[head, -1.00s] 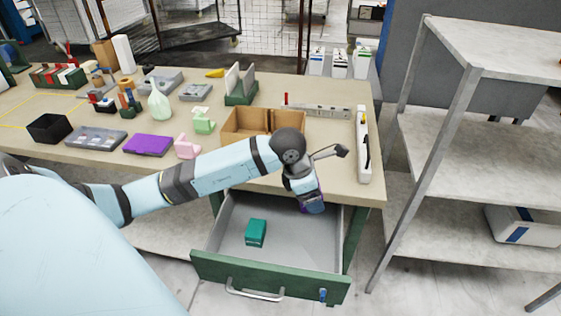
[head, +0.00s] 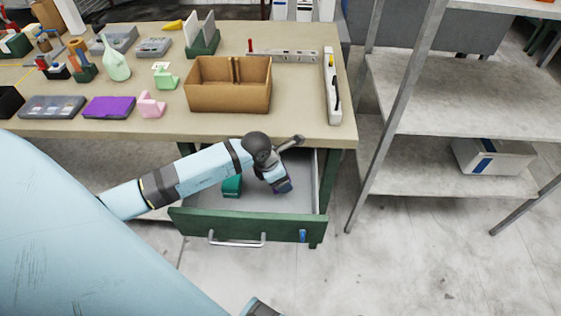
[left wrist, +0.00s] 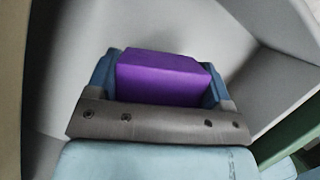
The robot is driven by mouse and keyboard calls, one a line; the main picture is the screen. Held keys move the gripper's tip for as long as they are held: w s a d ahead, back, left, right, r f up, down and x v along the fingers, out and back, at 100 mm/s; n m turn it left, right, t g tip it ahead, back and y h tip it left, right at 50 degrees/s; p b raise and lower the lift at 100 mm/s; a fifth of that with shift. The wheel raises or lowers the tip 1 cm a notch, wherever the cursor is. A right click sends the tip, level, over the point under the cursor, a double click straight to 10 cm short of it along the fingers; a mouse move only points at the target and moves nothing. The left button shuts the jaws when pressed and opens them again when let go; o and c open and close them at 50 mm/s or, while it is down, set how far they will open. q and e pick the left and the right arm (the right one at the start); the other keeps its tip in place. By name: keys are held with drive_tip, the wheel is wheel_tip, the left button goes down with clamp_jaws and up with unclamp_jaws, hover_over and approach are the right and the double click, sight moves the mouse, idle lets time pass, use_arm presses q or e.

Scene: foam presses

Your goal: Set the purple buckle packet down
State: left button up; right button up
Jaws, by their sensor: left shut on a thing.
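The purple buckle packet (left wrist: 160,79) is a purple block between the two blue fingers of my left gripper (left wrist: 158,85) in the left wrist view. My left gripper (head: 281,186) is shut on it. In the head view the gripper points down into the open drawer (head: 245,226), on its right side, and the packet is mostly hidden by the fingers. The grey drawer walls surround the packet in the wrist view. I cannot tell whether it touches the drawer floor. My right gripper is not in view.
A teal box (head: 232,186) lies in the drawer left of my gripper. The green drawer front has a metal handle (head: 237,241). Above is the workbench (head: 220,128) with an open cardboard box (head: 228,98) and a purple-topped case (head: 109,106). A metal shelf (head: 400,110) stands right.

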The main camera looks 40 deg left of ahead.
use_arm(q)
drive_tip(key=shift+f, duration=2)
drive_tip(key=o, duration=1)
drive_tip(key=shift+f, duration=0.15)
drive_tip(key=shift+r, duration=0.3)
drive_tip(key=shift+s+a+r, duration=0.15)
drive_tip(key=shift+r, duration=0.15)
drive_tip(key=v, duration=1.1)
drive_tip(key=shift+r, duration=0.1)
